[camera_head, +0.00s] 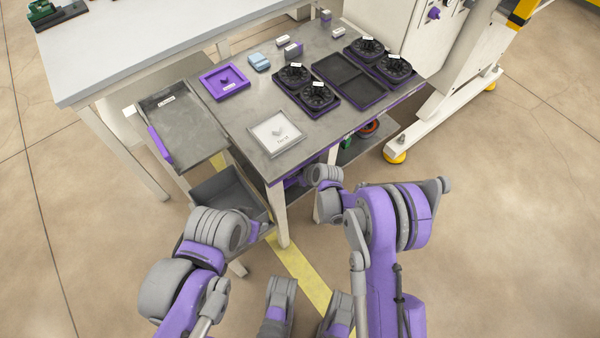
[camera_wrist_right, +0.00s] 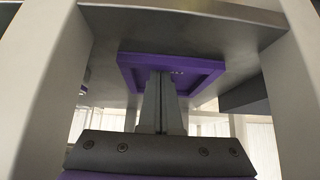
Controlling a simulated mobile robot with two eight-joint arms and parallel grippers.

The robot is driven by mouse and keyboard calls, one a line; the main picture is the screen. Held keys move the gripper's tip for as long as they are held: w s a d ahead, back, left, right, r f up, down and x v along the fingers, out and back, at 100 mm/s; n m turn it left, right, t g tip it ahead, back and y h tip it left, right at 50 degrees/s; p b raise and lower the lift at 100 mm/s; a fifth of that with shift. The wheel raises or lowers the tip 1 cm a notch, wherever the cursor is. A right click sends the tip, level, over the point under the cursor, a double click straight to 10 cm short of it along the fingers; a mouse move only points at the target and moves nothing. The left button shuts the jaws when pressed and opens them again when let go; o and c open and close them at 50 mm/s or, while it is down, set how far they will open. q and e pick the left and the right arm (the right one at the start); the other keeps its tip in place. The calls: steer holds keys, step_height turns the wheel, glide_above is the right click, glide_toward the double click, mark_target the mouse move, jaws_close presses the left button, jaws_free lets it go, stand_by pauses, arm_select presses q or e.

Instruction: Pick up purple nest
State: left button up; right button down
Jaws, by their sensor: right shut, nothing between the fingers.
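The purple nest (camera_head: 224,82) is a shallow square purple tray with a small purple piece inside. It lies flat on the grey metal table (camera_head: 210,107), near its left side. My right gripper (camera_head: 297,181) is low at the table's front edge, partly hidden beneath it and well apart from the nest. In the right wrist view its fingers (camera_wrist_right: 161,74) are shut and empty, pointing up toward the table's underside. A purple square frame (camera_wrist_right: 205,80) shows behind the fingertips there; I cannot tell whether it is the nest. My left gripper is out of view.
A white-framed tray (camera_head: 277,133) lies at the table's front. Black fans in purple trays (camera_head: 320,109) and a dark divided tray (camera_head: 350,81) stand to the right. A table leg (camera_head: 282,220) stands near my right gripper.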

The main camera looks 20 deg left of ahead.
steer(key=s+d+b, duration=0.1)
steer(key=s+d, duration=0.1)
steer(key=s+d+b, duration=0.1)
steer(key=s+d, duration=0.1)
steer(key=d, duration=0.1)
steer(key=s+d+b, duration=0.1)
steer(key=d, duration=0.1)
steer(key=shift+s+d, duration=0.25)
steer(key=shift+s, duration=0.15)
steer(key=shift+s+d, duration=0.15)
steer(key=shift+r, duration=0.2)
